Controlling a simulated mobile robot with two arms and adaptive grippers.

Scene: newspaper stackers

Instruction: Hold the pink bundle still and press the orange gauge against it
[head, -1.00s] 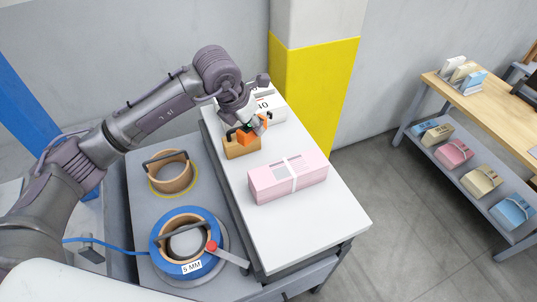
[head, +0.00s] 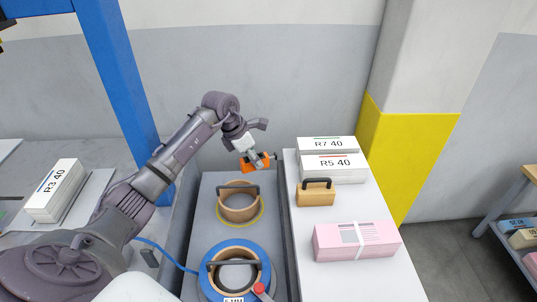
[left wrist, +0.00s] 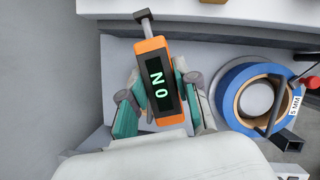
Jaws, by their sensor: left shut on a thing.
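The pink bundle (head: 335,242) with a white band lies on the white table (head: 345,280), at the near end. My left gripper (head: 252,160) is shut on the orange gauge (head: 263,163) and holds it left of the table, beyond the wooden ring, well apart from the bundle. In the left wrist view the gauge (left wrist: 176,112) sits between the teal fingers of my gripper (left wrist: 160,98). Its dark display reads "NO" and a grey plunger sticks out at its upper end. The bundle is not visible in that view. My right gripper is not in view.
A wooden block with a dark handle (head: 316,196) stands on the table, in front of the R5 40 and R7 40 stacks (head: 334,166). A wooden ring (head: 239,204) and a blue ring (head: 261,262) sit on the grey surface to the left. A yellow-banded pillar (head: 420,150) stands behind.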

